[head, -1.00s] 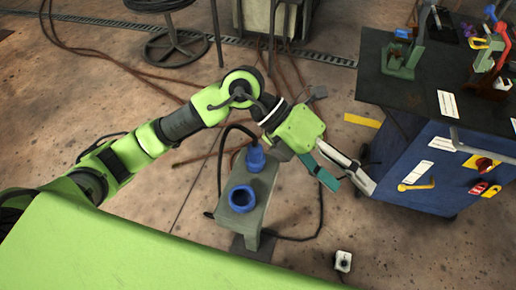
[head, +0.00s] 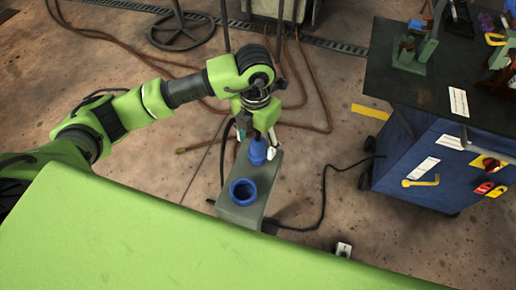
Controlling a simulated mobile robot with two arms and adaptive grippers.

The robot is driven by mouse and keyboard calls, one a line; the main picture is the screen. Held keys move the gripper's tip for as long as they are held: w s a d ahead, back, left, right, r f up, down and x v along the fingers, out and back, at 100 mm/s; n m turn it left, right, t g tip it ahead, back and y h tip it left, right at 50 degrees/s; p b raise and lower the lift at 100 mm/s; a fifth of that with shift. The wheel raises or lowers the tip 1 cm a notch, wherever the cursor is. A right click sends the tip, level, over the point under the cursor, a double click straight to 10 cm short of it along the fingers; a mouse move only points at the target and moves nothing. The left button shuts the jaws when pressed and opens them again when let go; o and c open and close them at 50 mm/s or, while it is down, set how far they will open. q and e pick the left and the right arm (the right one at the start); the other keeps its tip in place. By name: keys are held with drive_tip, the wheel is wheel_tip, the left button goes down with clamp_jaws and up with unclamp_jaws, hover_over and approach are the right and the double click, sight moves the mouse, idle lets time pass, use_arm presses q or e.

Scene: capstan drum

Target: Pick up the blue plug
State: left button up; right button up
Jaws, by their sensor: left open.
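The blue plug (head: 258,153) stands at the far end of the top of a grey-green post (head: 241,214). A blue ring-shaped socket (head: 243,191) sits nearer me on the same top. My left gripper (head: 257,146) points down over the plug, with a finger on each side of it. The fingers are open; whether they touch the plug cannot be told. The gripper body hides the plug's upper part and cable. My right gripper is not in view.
A blue tool cabinet (head: 425,180) with a dark top stands at the right. A black cable (head: 322,200) runs over the floor from the post towards the cabinet. Brown hoses (head: 322,90) lie behind. My green body covers the lower foreground.

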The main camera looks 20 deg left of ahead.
sight(258, 152)
use_arm(q)
drive_tip(key=shift+w+d+f+p, duration=0.1)
drive_tip(key=shift+f+p, duration=0.3)
drive_tip(key=shift+f, duration=1.1)
drive_tip(key=shift+d+f+p, duration=0.1)
drive_tip(key=shift+f+p, duration=0.25)
drive_tip(key=shift+f, duration=1.1)
drive_tip(key=c, duration=1.4)
